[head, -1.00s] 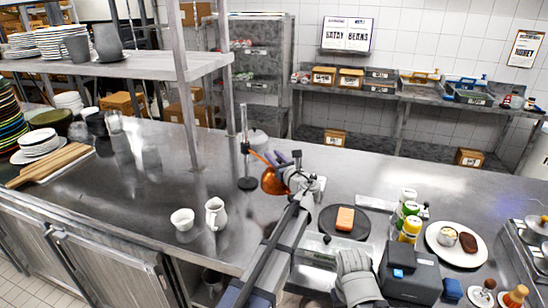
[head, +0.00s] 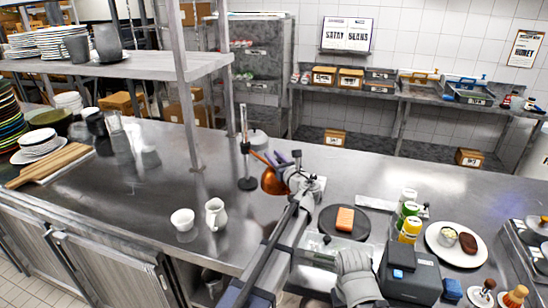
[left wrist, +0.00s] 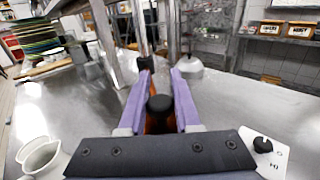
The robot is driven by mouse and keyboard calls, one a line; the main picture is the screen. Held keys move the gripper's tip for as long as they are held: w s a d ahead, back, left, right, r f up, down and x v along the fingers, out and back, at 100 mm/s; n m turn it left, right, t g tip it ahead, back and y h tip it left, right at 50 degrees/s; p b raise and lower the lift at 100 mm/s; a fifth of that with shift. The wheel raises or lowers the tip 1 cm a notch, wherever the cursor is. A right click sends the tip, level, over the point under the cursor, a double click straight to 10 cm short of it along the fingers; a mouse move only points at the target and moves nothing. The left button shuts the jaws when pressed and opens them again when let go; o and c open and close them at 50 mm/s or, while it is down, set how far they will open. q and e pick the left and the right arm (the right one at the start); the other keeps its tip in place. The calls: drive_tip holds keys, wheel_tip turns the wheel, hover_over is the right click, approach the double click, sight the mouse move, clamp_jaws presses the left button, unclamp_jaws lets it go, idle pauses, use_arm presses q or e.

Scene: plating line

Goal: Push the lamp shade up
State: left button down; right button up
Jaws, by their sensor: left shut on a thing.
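The lamp has a round black base (head: 247,184), a thin upright pole and a black clamp (head: 245,147). Its copper lamp shade (head: 271,182) hangs on an orange arm to the right of the pole, above the counter. My left gripper (head: 290,160), with purple fingers, is at the shade's upper right. In the left wrist view, the gripper (left wrist: 158,75) has its fingers on either side of a black knob (left wrist: 160,103), shut on it, with copper showing beneath. The fingers and knob hide most of the shade there.
A white cup (head: 182,220) and jug (head: 215,214) stand left of my left arm. A dark round board (head: 328,220) with an orange block, several bottles and a white plate (head: 433,237) are at right. A shelf post (head: 187,100) rises behind left. The counter's middle left is clear.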

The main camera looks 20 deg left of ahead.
use_arm(q)
wheel_tip(320, 180, up, 6)
drive_tip(key=p, duration=0.6)
drive_tip(key=shift+r, duration=0.2)
drive_tip(key=c, duration=0.6)
unclamp_jaws()
drive_tip(key=shift+v, duration=3.95)
drive_tip(key=shift+f, duration=0.1)
